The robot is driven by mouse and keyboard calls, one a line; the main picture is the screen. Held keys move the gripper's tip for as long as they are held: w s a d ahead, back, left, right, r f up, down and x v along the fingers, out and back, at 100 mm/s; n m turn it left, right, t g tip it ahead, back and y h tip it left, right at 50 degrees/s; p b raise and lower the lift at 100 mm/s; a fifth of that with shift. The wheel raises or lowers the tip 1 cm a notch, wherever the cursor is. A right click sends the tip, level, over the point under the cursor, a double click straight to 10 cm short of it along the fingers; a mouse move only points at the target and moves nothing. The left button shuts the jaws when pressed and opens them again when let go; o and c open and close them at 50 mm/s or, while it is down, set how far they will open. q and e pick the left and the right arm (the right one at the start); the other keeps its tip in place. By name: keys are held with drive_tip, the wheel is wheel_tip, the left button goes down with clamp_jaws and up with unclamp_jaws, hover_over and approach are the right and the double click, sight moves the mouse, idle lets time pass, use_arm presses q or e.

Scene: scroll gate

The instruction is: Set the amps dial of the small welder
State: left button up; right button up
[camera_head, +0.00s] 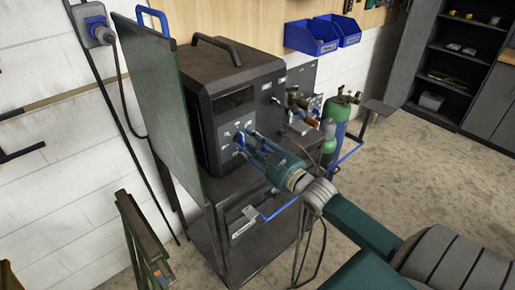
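A dark, boxy welder (185,62) with a black top handle stands on a dark metal cart in the middle of the view. Its front panel (222,131) carries pale markings around the spot where my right gripper (241,141) is. My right gripper reaches in from the lower right, its blue fingertips at the panel. The fingers hide the amps dial, and I cannot tell whether they are closed on it. My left gripper does not show.
A dark green panel (150,100) stands upright along the welder's left side. Green gas bottles (339,108) and a torch (304,100) are to the right of the cart (235,238). Blue bins (311,37) hang behind. The floor at right is clear.

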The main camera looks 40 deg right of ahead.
drive_tip(key=s, duration=1.1)
drive_tip(key=shift+s+d, duration=0.35)
drive_tip(key=shift+d, duration=0.05)
drive_tip(key=s+d+f+m+g+h+b, duration=0.1)
drive_tip(key=s+d+f+g, duration=0.15)
drive_tip(key=f, duration=0.95)
drive_tip(key=s+d+f+m+g+h, duration=0.1)
drive_tip(key=d+f+g+h, duration=0.15)
drive_tip(key=f, duration=0.95)
drive_tip(key=s+a+f+g, duration=0.15)
drive_tip(key=s+f, duration=0.25)
drive_tip(key=f, duration=0.5)
drive_tip(key=s+a+f+g, duration=0.15)
drive_tip(key=s+f, duration=0.25)
drive_tip(key=f, duration=0.4)
drive_tip(key=s+a+f+n+g, duration=0.1)
drive_tip(key=s+a+f+g, duration=0.2)
drive_tip(key=s+a+f, duration=0.3)
drive_tip(key=s+a+f+n+g+y+b, duration=0.1)
drive_tip(key=s+a+f+g, duration=0.2)
drive_tip(key=s+f, duration=0.7)
drive_tip(key=s+a+f+n+g+y+b, duration=0.1)
drive_tip(key=s+a+f+g, duration=0.2)
drive_tip(key=s+a+f, duration=0.5)
drive_tip(key=s+f, duration=0.1)
drive_tip(key=s, duration=0.3)
drive_tip(key=shift+s+a+n, duration=0.25)
drive_tip(key=shift+a+n, duration=0.1)
drive_tip(key=shift+n, duration=0.05)
